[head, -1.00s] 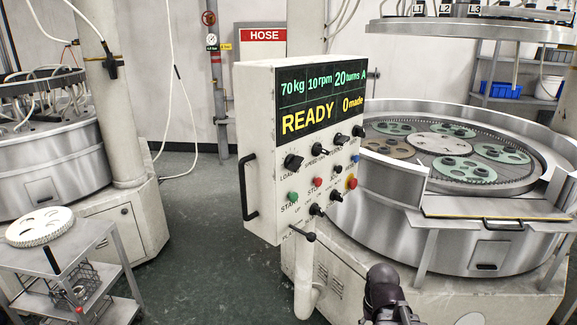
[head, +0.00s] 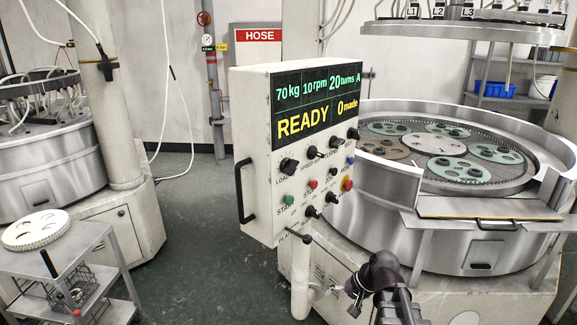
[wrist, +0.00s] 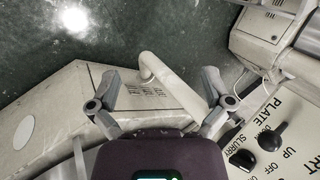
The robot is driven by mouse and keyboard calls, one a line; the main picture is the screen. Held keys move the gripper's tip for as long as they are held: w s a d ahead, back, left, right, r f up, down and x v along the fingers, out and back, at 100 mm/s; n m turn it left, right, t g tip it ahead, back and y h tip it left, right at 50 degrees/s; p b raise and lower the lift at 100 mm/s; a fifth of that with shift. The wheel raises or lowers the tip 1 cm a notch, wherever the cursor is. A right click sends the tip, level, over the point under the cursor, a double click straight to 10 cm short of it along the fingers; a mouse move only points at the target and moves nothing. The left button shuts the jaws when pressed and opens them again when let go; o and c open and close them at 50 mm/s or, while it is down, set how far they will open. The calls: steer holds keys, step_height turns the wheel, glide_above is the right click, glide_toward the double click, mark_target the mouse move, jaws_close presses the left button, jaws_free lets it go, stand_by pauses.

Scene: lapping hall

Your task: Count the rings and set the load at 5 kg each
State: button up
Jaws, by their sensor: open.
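The control panel (head: 262,180) reads 70 kg, 10 rpm, 20 turns A, READY and 0 made. Its load knob (head: 288,165) is at the upper left of the controls. Dark rings sit in several green carriers (head: 480,152) and a brown one (head: 380,149) on the lapping plate to the right; they are too small to count surely. My gripper (wrist: 160,80) is open and empty, below the panel in the head view. In the wrist view, the PLATE and SLURRY knobs (wrist: 242,160) lie right of its fingers, apart from them.
A pale pipe (wrist: 172,85) shows between my fingers in the wrist view. A grey trolley (head: 85,262) with a white toothed disc (head: 37,229) stands at left, beside another machine (head: 50,165). Green floor (head: 195,240) is clear between trolley and panel.

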steer(key=w+a+r+m+t+y+p, duration=0.1)
steer(key=w+a+r+m+y, duration=0.25)
steer(key=r, duration=0.25)
steer(key=m+t+y+p, duration=0.3)
steer(key=m+t+y, duration=0.4)
steer(key=m+y, duration=0.35)
glide_toward(293, 168)
steer(key=d+f, duration=0.2)
steer(key=d, duration=0.1)
steer(key=shift+s+d+r+n, duration=0.1)
steer(key=shift+s+n, duration=0.05)
steer(key=shift+n, duration=0.15)
steer(key=p+x, duration=0.4)
steer(key=x, duration=0.9)
steer(key=shift+a+r+p, duration=0.15)
steer(key=shift+a+p, duration=0.15)
steer(key=shift+p, duration=0.05)
steer(key=shift+c, duration=0.2)
